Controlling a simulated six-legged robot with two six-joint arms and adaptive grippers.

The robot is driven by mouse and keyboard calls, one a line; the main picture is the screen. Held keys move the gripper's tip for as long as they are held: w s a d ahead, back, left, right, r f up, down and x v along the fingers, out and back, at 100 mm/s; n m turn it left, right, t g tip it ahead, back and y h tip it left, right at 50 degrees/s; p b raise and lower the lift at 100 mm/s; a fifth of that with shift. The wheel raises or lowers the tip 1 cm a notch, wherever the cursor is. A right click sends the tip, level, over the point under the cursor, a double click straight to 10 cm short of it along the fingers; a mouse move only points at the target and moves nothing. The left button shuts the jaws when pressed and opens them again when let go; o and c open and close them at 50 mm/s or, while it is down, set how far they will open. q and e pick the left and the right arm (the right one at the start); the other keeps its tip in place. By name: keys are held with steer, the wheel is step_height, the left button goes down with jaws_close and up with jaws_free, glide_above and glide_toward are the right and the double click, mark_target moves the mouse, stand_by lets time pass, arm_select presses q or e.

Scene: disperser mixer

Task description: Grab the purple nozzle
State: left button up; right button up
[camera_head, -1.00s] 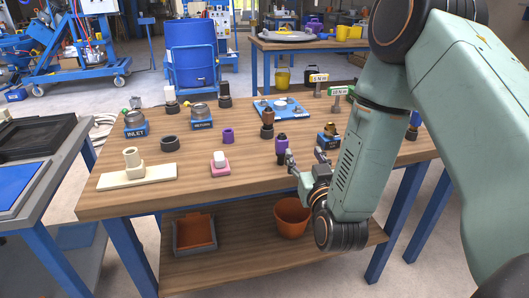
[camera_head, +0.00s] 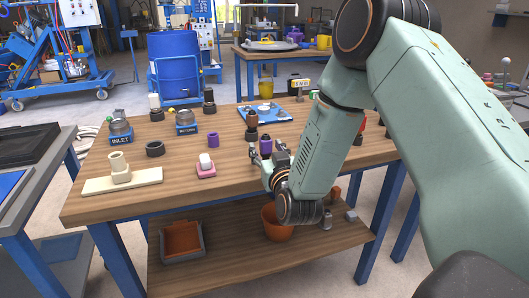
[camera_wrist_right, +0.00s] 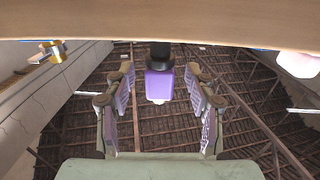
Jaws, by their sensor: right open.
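My left gripper is not in view.
A purple ring (camera_head: 213,139), a pink block with a white top (camera_head: 206,168) and a black ring (camera_head: 155,149) stand to the left. A dark brown fitting (camera_head: 251,125) stands just behind the nozzle. An orange pot (camera_head: 275,225) is on the lower shelf.

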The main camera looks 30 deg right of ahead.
steer(key=shift+x, duration=0.85)
steer(key=shift+s+a, duration=0.1)
steer(key=shift+s, duration=0.05)
steer(key=shift+c, duration=0.4)
steer(key=c, duration=0.4)
jaws_close()
